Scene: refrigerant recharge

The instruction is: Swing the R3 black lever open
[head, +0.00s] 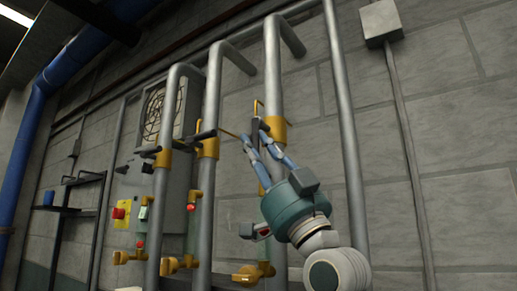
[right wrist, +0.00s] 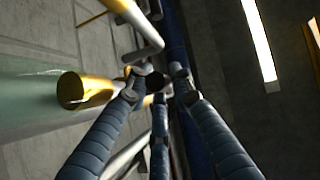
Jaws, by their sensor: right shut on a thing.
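The black lever (head: 256,131) sits at the yellow valve fitting (head: 278,132) on the rightmost of three pipes with levers. I take it as R3, though no label is legible. The lever looks roughly upright, along its pipe. My right gripper (head: 256,145) comes from below right with its blue fingers closed around the lever. In the right wrist view, the dark round lever end (right wrist: 155,82) sits between the fingertips. The fingers partly hide the lever. My left gripper is not in view.
Two more black levers, on the middle pipe (head: 203,135) and left pipe (head: 148,151), stick out sideways. Lower yellow valves (head: 247,274) line the pipes. A grey box with a fan grille (head: 152,112) is behind.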

